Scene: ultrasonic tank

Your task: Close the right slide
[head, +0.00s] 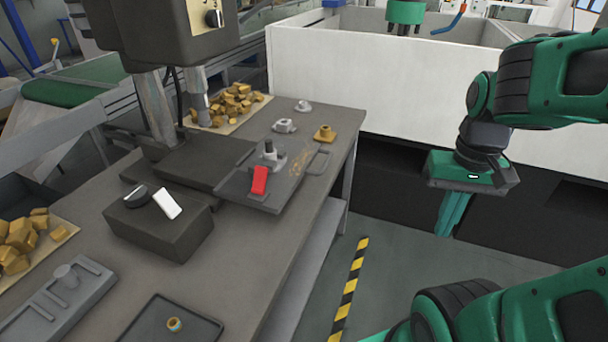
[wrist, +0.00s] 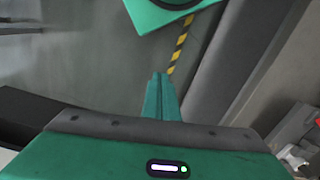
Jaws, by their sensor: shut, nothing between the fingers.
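On the grey bench, a dark grey plate (head: 236,193) carries a small grey fixture (head: 271,158) with a black pin and a tilted red tab (head: 259,180). It is the likeliest slide on the right; its exact open or shut position cannot be told. A grey rail fixture with a round knob (head: 66,275) lies at the lower left of the bench. My gripper (head: 447,232) is shut and empty, pointing down over the floor right of the bench, well apart from the plate. Its closed green fingers also show in the wrist view (wrist: 158,78), with no slide near them.
A black box with a white lever (head: 167,204) stands in front of the press column (head: 155,107). Brass pieces (head: 230,103) lie in a tray behind. A brass flanged part (head: 324,134) sits near the bench's right edge. A white tank wall (head: 350,75) stands behind; the striped floor aisle is clear.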

